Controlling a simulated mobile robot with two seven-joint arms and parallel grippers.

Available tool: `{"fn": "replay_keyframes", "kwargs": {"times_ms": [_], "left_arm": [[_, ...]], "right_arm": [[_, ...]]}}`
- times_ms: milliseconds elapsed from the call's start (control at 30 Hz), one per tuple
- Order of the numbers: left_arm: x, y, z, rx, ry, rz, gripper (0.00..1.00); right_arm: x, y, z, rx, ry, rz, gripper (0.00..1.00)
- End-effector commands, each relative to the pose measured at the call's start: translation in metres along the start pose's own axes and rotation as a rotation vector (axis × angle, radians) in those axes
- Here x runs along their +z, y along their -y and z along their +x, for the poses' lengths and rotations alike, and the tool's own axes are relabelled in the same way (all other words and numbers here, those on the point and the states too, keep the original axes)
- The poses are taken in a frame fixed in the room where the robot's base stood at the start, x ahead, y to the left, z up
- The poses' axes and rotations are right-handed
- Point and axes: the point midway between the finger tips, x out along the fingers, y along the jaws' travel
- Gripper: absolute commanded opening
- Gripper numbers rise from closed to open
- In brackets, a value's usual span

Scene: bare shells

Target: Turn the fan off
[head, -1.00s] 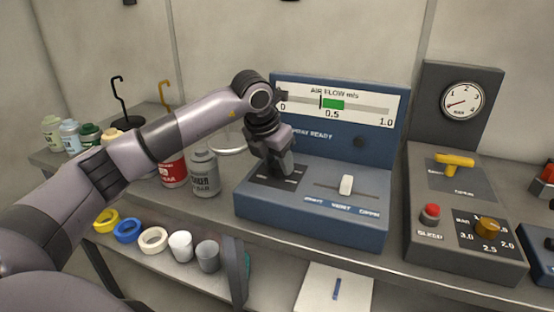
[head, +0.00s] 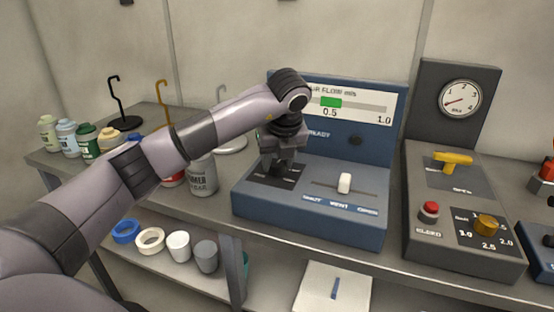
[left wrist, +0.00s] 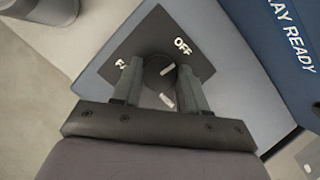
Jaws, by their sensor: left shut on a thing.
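The fan control is a dark round knob (left wrist: 158,74) with a pale mark, on a dark plate (left wrist: 204,62) lettered OFF at its upper right. My left gripper (left wrist: 160,84) has one finger on each side of the knob and is shut on it. The pale mark on the knob slants toward OFF; a second pale mark shows below it. In the head view my left gripper (head: 280,170) points down over the left part of the blue console (head: 300,222) and hides the knob. My right gripper is out of view.
The console has a white slider (head: 344,183) and an AIR FLOW display (head: 365,102), partly hidden by my arm. A grey panel at right carries a yellow handle (head: 453,158), red button (head: 430,210) and gauge (head: 461,98). A grey can (head: 202,178) stands close left.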

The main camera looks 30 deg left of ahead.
Motion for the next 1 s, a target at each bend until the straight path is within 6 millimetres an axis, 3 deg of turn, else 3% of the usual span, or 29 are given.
{"fn": "replay_keyframes", "kwargs": {"times_ms": [400,900,933,1000], "left_arm": [[-0.0001,0.0009,0.0002,0.065,-0.001,-0.156,0.13],[-0.0002,0.0011,0.0003,0.071,-0.002,-0.172,0.13],[-0.0002,0.0011,0.0004,0.071,-0.001,-0.172,0.46],[-0.0002,0.0011,0.0004,0.071,-0.002,-0.172,0.68]], "right_arm": [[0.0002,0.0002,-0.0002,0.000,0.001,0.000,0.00],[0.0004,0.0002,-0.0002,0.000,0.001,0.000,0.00],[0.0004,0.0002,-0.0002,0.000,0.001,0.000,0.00],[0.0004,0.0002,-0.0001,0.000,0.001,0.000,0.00]]}}
